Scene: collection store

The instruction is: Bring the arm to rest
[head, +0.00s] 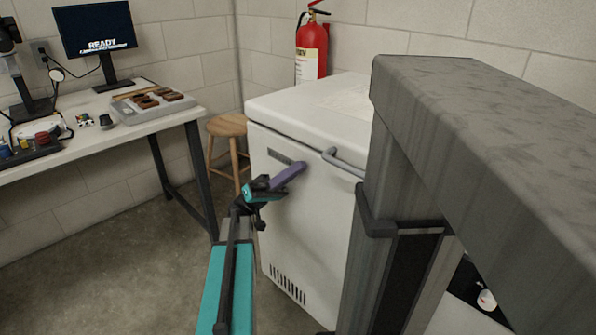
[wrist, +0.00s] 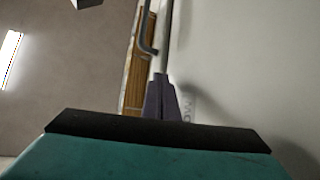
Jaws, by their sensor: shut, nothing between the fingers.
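My arm, teal and dark, rises from the bottom of the head view. My gripper (head: 301,166) has purple-grey fingers that are shut and empty. They are in front of the white chest freezer (head: 305,215), left of its grey handle (head: 343,163). I cannot tell whether the fingertips touch the freezer. In the wrist view the closed fingers (wrist: 162,98) point away beyond the dark edge of the teal wrist body, with a pale surface to the right.
A wooden stool (head: 227,127) stands left of the freezer. A white table (head: 150,122) at the left holds a monitor (head: 94,30) and a grey tray (head: 128,113). A fire extinguisher (head: 312,50) hangs behind. A large grey beam (head: 490,130) fills the right foreground. Floor is clear at lower left.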

